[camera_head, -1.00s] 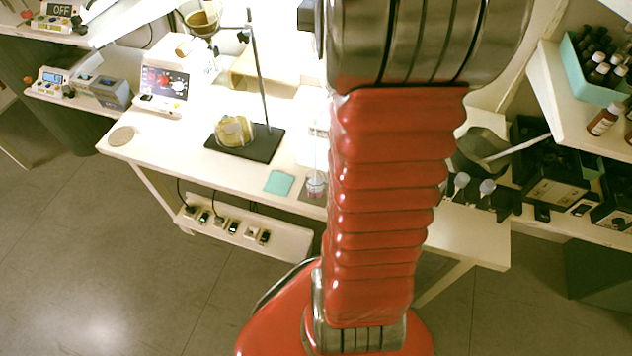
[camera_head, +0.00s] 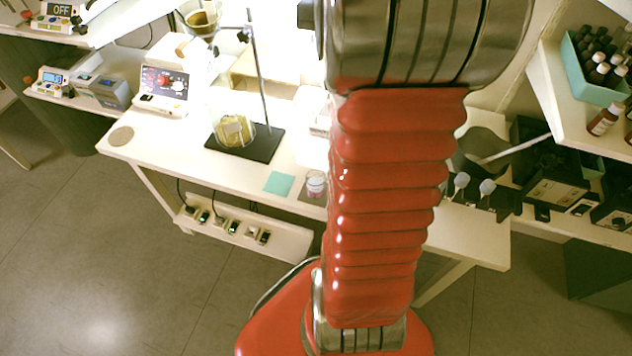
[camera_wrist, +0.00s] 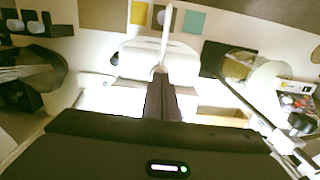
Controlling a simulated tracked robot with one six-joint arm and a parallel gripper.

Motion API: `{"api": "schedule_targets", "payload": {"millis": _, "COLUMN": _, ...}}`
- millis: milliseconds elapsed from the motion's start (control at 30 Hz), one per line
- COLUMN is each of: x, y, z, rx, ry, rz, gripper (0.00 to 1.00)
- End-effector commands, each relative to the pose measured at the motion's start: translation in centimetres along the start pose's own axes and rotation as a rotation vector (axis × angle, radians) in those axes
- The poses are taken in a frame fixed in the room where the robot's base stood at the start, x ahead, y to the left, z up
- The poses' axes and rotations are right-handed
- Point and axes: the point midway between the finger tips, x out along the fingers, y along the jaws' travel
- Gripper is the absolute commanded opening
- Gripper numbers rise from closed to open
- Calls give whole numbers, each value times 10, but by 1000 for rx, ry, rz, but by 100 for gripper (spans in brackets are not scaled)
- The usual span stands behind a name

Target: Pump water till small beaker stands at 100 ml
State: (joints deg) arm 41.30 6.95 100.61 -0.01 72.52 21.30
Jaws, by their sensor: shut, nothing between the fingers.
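The small beaker (camera_head: 315,183) stands upright on a small grey pad (camera_head: 312,197) near the table's front edge. It holds something pinkish low down, but its marks are too small to read. In the wrist view, a white pump-like device (camera_wrist: 137,62) lies beyond my gripper, with a thin white spout (camera_wrist: 165,36) pointing toward the pads. My gripper (camera_wrist: 160,72) is shut and empty, its tips at the spout's base in the picture. I cannot tell whether they touch it. My arm hides the gripper in the head view.
A teal square (camera_head: 279,183) lies left of the beaker. A white instrument (camera_head: 165,84) stands further left. Bottles fill a teal box (camera_head: 593,85) on the right shelf.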

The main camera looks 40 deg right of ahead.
Motion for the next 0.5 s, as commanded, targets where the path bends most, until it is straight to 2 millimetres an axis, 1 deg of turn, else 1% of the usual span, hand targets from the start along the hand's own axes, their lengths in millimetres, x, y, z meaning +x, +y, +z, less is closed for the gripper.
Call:
{"api": "schedule_targets", "payload": {"millis": 233, "x": -11, "y": 0, "z": 0, "rx": 0, "ry": 1, "rz": -1, "gripper": 0}}
{"api": "schedule_targets", "payload": {"millis": 500, "x": -12, "y": 0, "z": 0, "rx": 0, "ry": 1, "rz": 0, "gripper": 0}}
